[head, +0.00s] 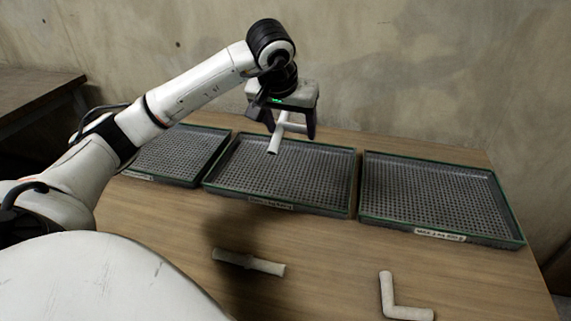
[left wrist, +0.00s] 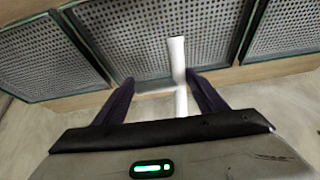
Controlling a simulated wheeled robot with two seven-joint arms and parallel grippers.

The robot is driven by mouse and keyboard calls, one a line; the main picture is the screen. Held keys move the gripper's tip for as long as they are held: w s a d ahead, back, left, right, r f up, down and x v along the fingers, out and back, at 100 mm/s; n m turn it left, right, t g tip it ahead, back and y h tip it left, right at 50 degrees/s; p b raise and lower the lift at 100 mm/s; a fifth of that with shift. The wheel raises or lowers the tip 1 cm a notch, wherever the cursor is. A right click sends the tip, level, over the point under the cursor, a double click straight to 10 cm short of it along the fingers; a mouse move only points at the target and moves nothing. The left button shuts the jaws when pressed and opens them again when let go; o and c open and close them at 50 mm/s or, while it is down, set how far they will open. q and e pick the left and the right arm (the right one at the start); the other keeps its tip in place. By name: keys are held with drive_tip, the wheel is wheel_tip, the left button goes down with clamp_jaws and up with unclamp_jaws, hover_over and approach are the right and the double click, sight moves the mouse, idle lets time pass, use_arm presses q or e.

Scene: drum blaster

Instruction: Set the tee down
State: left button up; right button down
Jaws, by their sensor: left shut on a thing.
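The white tee (head: 277,134) is a T-shaped pipe piece held above the middle tray (head: 290,150). My left gripper (head: 291,134) is shut on it, with the tee between the two dark fingers. In the left wrist view, the tee (left wrist: 177,60) shows between the fingertips of the left gripper (left wrist: 165,85), with the tray mesh behind it. The tee looks apart from the tray. The right gripper is not in view.
A left tray (head: 172,152) and a right tray (head: 435,192) flank the middle one; all three look empty. A straight white pipe (head: 248,262) and an elbow piece (head: 396,301) lie on the wooden table (head: 335,250) in front. A concrete wall stands behind.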

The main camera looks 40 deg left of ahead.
use_arm(q)
drive_tip(key=shift+a+f, duration=0.2)
drive_tip(key=shift+a, duration=0.3)
drive_tip(key=shift+a+f, duration=0.2)
drive_tip(key=shift+a, duration=0.3)
drive_tip(key=shift+a+f+b, duration=0.2)
drive_tip(key=shift+a+b, duration=0.15)
drive_tip(key=shift+b, duration=0.05)
hover_over(282, 178)
wheel_tip(282, 178, down, 5)
drive_tip(key=shift+n, duration=0.3)
drive_tip(key=shift+f+b, duration=0.7)
drive_tip(key=shift+f, duration=1.45)
drive_tip(key=shift+f, duration=0.2)
drive_tip(key=o, duration=1.4)
drive_tip(key=shift+o, duration=0.2)
drive_tip(key=shift+r, duration=0.1)
